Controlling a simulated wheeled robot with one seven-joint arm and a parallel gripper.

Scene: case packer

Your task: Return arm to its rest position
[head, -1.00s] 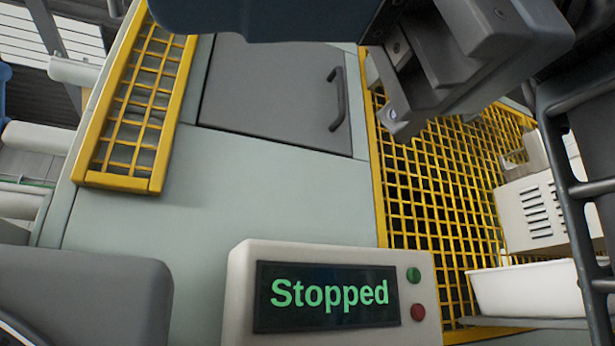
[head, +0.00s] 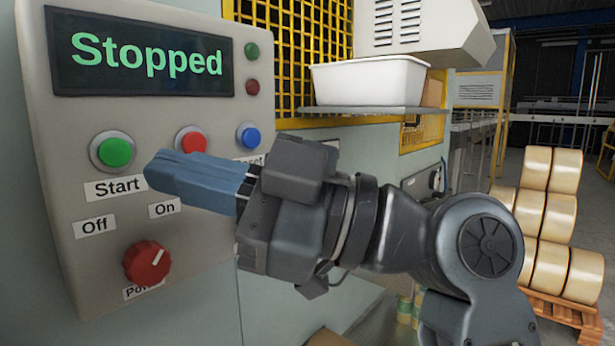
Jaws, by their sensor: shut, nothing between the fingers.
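My gripper (head: 160,172) is shut and empty, its blue fingers together and pointing left in front of the control panel (head: 60,160). The arm reaches in from the lower right. The panel display (head: 145,52) reads "Stopped" in green. The green Start button (head: 115,152) is left of the fingertips. A red button (head: 188,141) and a blue button (head: 249,136) sit above the gripper, the red one partly covered along with its label. The red power knob (head: 147,262) is below. I cannot tell whether the fingertips touch the panel.
A white tray (head: 368,82) stands on a shelf (head: 350,111) beside yellow mesh guarding (head: 300,45). Rolls of tape (head: 545,215) are stacked on a wooden pallet (head: 565,308) at the right. Open floor and a conveyor lie further back.

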